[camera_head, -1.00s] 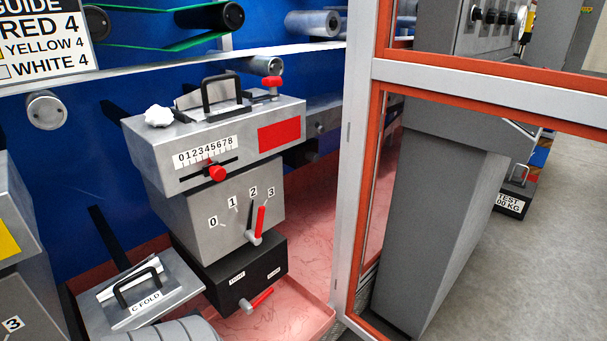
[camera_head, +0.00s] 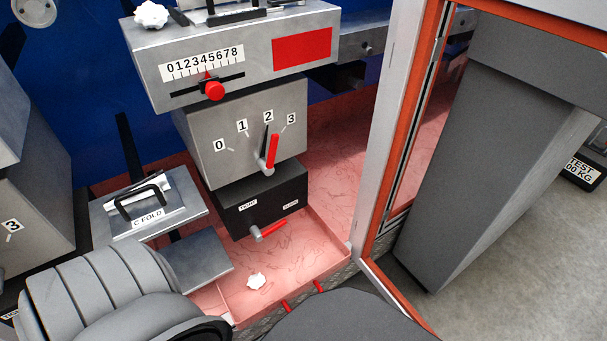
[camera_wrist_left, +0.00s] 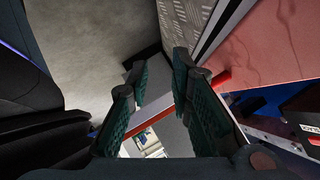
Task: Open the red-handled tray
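The pink tray (camera_head: 315,262) lies low under the grey control unit in the head view. Two short red handle parts (camera_head: 287,306) stick out from its treadplate front; a dark grey shape hides what lies below them. In the left wrist view the pink surface (camera_wrist_left: 275,55) is at the upper right, with a red handle part (camera_wrist_left: 222,79) just right of the right finger. My left gripper (camera_wrist_left: 158,72) is open with green-padded fingers, and nothing clearly shows held between them. The left gripper does not show in the head view. My right gripper is in neither view.
An orange-edged grey frame (camera_head: 400,130) stands close right of the tray. The control unit (camera_head: 245,130) with red levers overhangs it. The C FOLD plate (camera_head: 180,206) is at left; open floor (camera_head: 500,270) lies right.

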